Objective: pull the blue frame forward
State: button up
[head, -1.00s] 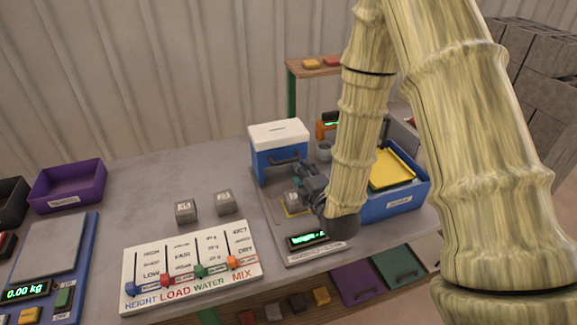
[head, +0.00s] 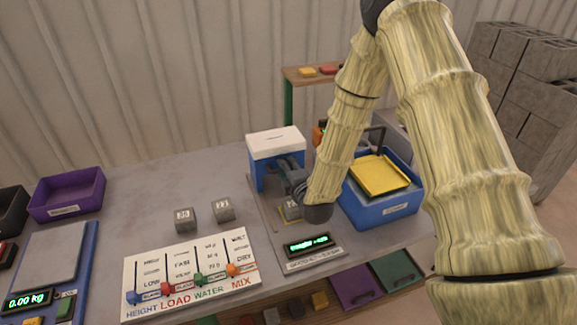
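The blue frame (head: 257,177) with a white top (head: 275,141) stands at the back of a grey base plate on the table. My gripper (head: 286,172) is at the front of the frame, by where its dark handle shows in the earlier frame. My wrist and fingers cover that handle, so I cannot tell whether the fingers are around it or only beside it. A grey block (head: 290,209) sits on a yellow-marked spot below my gripper, partly hidden by my wrist. A green-lit display (head: 308,244) is at the plate's front.
Two grey numbered blocks (head: 186,219) stand on the table to the left, behind a white slider board (head: 190,275). A blue bin (head: 385,208) with a yellow tray (head: 378,175) is close on the right. A purple bin (head: 66,194) is far left.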

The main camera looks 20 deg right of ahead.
jog(key=shift+w+f, duration=0.1)
jog(key=shift+w, duration=0.2)
jog(key=shift+c, duration=0.2)
grip_shut()
jog(key=shift+d, duration=0.2)
